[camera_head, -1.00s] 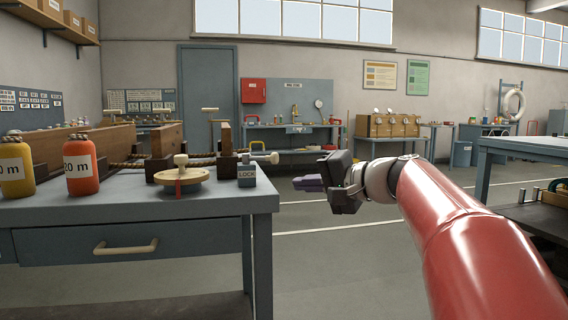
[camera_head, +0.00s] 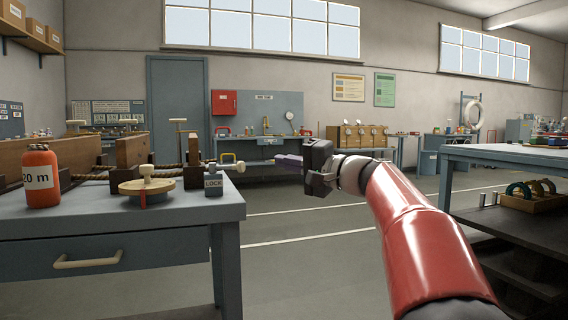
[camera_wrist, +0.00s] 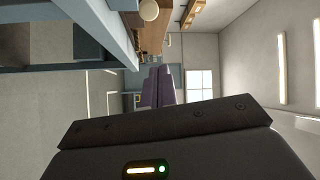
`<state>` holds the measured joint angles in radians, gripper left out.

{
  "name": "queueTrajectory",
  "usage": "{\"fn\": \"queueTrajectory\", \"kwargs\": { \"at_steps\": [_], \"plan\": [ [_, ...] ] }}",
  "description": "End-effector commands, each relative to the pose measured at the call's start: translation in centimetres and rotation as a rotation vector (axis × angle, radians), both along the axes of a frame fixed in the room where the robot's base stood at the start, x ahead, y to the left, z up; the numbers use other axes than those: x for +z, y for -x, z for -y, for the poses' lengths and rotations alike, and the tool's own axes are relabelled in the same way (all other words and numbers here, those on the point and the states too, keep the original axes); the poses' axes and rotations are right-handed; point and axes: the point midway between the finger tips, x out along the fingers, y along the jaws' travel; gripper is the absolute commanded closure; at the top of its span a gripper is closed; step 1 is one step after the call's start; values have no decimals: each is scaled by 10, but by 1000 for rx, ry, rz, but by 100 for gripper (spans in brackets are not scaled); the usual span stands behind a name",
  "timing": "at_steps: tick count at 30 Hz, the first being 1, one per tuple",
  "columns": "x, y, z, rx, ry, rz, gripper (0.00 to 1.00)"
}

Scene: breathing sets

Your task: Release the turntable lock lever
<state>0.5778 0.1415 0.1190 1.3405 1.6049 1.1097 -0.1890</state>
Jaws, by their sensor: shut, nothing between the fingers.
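The lock lever (camera_head: 231,166) is a cream-knobbed handle on a small grey block labelled LOCK (camera_head: 214,183), at the right end of the blue-grey bench in the head view. Left of it is the round tan turntable (camera_head: 146,187) with a cream knob on top and a red mark on its rim. My gripper (camera_head: 277,161) is to the right of the lever, in the air beyond the bench's right edge and apart from the lever. Its purple fingers are together and empty. They also show in the wrist view (camera_wrist: 158,88), pointing away from the camera.
An orange bottle marked 20 m (camera_head: 41,178) and wooden boards (camera_head: 130,151) with rope stand on the bench (camera_head: 100,215) at left. Another table (camera_head: 510,153) with a lower shelf is at right. Open floor (camera_head: 300,255) lies between.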

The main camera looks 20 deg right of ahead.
Motion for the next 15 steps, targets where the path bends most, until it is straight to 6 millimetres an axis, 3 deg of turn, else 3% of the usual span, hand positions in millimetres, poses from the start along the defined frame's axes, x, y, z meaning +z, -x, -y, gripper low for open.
{"fn": "queueTrajectory", "kwargs": {
  "at_steps": [10,15],
  "plan": [
    [8,-59,-46,4,-1,-1,100],
    [-1,-36,-59,-1,0,0,100]
  ]
}}
